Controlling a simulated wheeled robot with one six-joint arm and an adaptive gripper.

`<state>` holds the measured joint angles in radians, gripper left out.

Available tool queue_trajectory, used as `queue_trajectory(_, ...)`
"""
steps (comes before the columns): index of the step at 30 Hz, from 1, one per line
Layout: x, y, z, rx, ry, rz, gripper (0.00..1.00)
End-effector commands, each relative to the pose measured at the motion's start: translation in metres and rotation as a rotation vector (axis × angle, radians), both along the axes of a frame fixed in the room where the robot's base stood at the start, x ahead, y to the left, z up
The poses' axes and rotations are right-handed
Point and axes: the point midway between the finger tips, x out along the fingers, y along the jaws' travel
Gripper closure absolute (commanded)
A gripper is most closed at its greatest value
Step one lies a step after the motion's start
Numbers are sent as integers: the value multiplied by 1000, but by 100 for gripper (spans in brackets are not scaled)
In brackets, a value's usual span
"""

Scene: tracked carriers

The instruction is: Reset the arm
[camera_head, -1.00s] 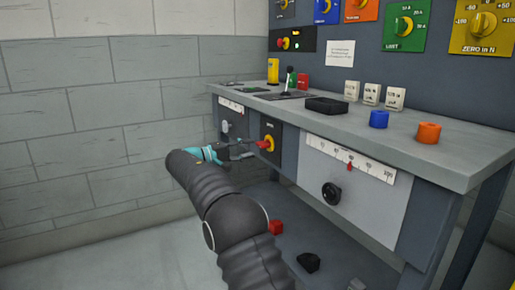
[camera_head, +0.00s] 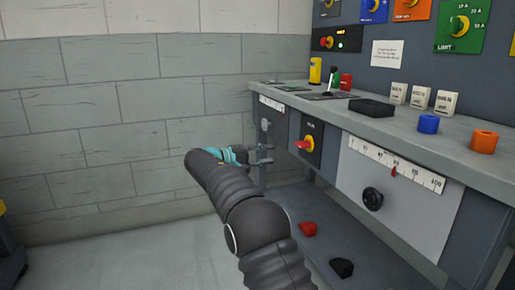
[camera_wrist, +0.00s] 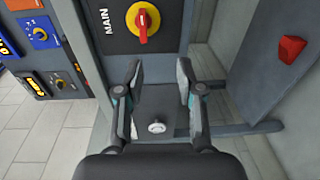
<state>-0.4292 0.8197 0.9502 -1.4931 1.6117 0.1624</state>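My gripper (camera_wrist: 158,95) is open and empty in the wrist view, its two fingers apart with a grey panel and a small round silver knob (camera_wrist: 156,127) seen between them. The red handle on the yellow MAIN switch (camera_wrist: 143,21) lies beyond the fingertips, apart from them. In the head view my gripper (camera_head: 266,154) is small, at the end of my dark ribbed arm, left of the MAIN switch (camera_head: 305,144) and in front of the bench's left end. The arm partly hides the gripper there.
A red block (camera_head: 308,229) and a black piece (camera_head: 341,267) lie on the lower shelf.

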Motion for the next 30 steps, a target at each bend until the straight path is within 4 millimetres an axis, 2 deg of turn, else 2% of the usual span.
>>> queue_trajectory(3, 3, 4, -48, 65, 114, 41, 62)
queue_trajectory(6, -4, 7, -91, 141, 218, 72, 62)
queue_trajectory(9, -23, 7, -120, 245, 314, 97, 62)
queue_trajectory(12, -50, 1, -137, 359, 386, 109, 62)
queue_trajectory(15, -81, -6, -144, 478, 437, 112, 62)
queue_trajectory(20, -138, -18, -143, 674, 477, 104, 62)
queue_trajectory(30, -259, -38, -118, 1039, 434, 63, 62)
